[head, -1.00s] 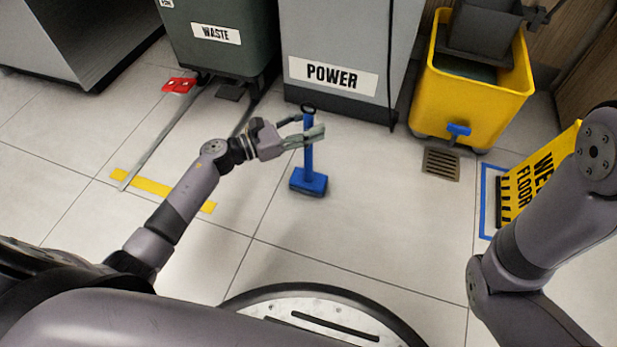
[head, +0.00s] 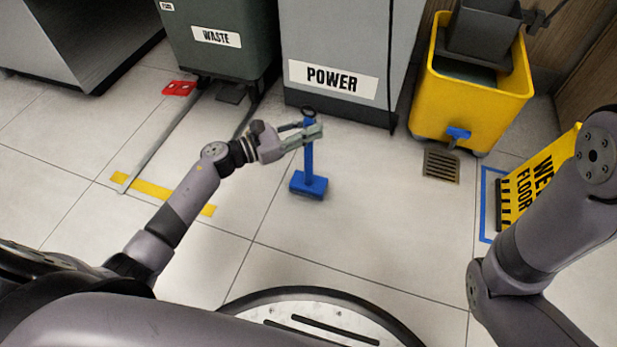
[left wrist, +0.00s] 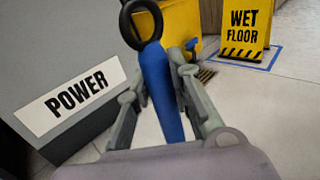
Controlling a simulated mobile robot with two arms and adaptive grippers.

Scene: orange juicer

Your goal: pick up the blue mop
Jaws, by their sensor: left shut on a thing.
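The blue mop (head: 308,165) stands upright on the tiled floor in the head view, with a flat blue block head at the bottom and a black ring at the top. My left gripper (head: 311,130) is shut on the upper part of its handle, just below the ring. In the left wrist view the blue handle (left wrist: 161,90) runs between the two fingers (left wrist: 160,95), with the black ring above them. My right arm shows at the right of the head view, but its gripper is out of view.
A grey cabinet marked POWER (head: 340,60) stands close behind the mop. A green WASTE bin (head: 220,50) is left of it. A yellow bucket (head: 470,100) and a wet floor sign (head: 535,180) stand to the right. The floor in front is clear.

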